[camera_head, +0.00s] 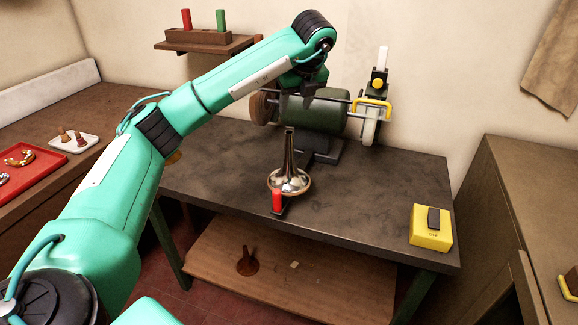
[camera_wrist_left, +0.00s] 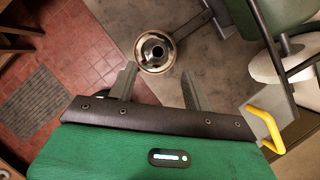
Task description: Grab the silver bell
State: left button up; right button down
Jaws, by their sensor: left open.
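The silver bell (camera_head: 289,172) stands on the dark workbench, flared rim down and narrow end up, just in front of the grinder. My left gripper (camera_head: 308,92) is above and behind the bell in the head view, in front of the grinder. In the left wrist view, the left gripper (camera_wrist_left: 158,78) has its two fingers spread with nothing between them. The bell lies just beyond the fingertips. My right gripper is not in view.
A grinder (camera_head: 316,116) with a yellow guard handle (camera_head: 372,104) stands behind the bell. A red-handled piece (camera_head: 277,200) is at the bell's front. Bench surface between is clear.

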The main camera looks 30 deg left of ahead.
aim_at(289, 133)
pick_arm(q)
jog(key=p+x, duration=0.1)
jog(key=x, duration=0.7)
jog(key=shift+d+f, duration=0.1)
jog(key=shift+f, duration=0.05)
jog(key=p+x, duration=0.2)
jog(key=x, duration=0.1)
jog(key=p+x, duration=0.1)
jog(key=shift+s+d+f, duration=0.1)
jog(key=shift+s+f, duration=0.2)
jog(key=shift+f, duration=0.1)
jog(key=shift+w+f, duration=0.15)
jog(key=shift+f, duration=0.2)
jog(key=shift+c, duration=0.4)
grip_shut()
